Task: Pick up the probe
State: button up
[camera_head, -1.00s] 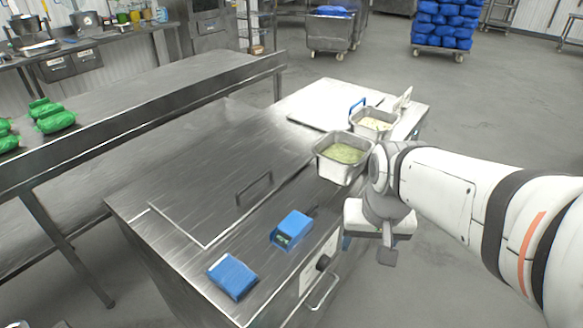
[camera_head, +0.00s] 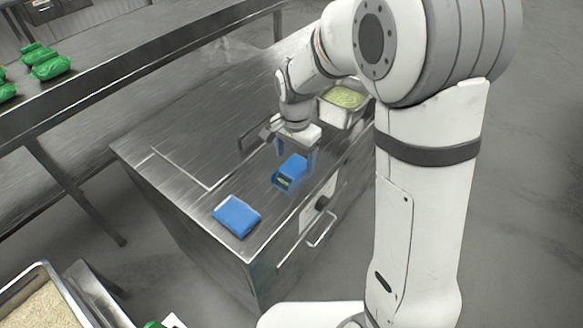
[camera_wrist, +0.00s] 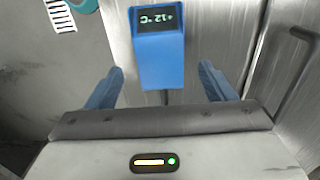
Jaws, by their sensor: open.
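The probe (camera_head: 290,172) is a blue block with a small display, lying on the steel counter near its front edge. In the wrist view the probe (camera_wrist: 160,62) shows a dark display reading about +12 °C. My gripper (camera_head: 296,150) is pointing down just over the far end of the probe. Its two blue fingers are spread apart, and in the wrist view my gripper (camera_wrist: 159,78) has one finger on each side of the probe's near end. I see gaps between the probe and both fingers. I cannot tell the exact height.
A second blue block (camera_head: 236,215) lies on the steel counter (camera_head: 180,165) left of the probe. A lid handle (camera_head: 250,137) rises beside my gripper. A steel pan (camera_head: 340,118) of greenish food stands behind. A tray of grain (camera_head: 40,305) is at the lower left.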

aim_at(295, 166)
notch_tip(295, 166, down, 4)
jog(key=shift+f, duration=0.25)
jog(key=shift+c, duration=0.2)
jog(key=c, duration=1)
